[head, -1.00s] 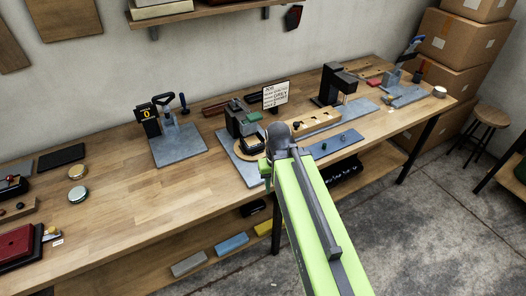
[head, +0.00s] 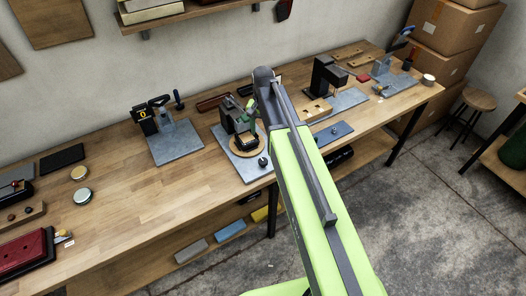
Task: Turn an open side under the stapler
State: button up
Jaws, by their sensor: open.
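The stapler (head: 231,121), a dark upright machine, stands on a grey base plate (head: 228,148) near the middle of the bench. In front of it is a round wooden turntable (head: 240,151) with a small dark square piece (head: 244,139) on it, under the stapler's head. Which sides of the piece are open is too small to tell. A dark knob (head: 263,162) sits at the plate's front right. My gripper (head: 249,108), with green fingers, is open at the right of the stapler's head, above the turntable. My arm hides part of the area behind; contact cannot be told.
A grey plate with a black counter and lever press (head: 164,131) stands to the left.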

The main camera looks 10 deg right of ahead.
aim_at(263, 160)
notch_tip(263, 160, down, 18)
jog(key=b, duration=1.8)
jog(key=shift+s+r, duration=0.1)
jog(key=shift+r, duration=0.1)
grip_shut()
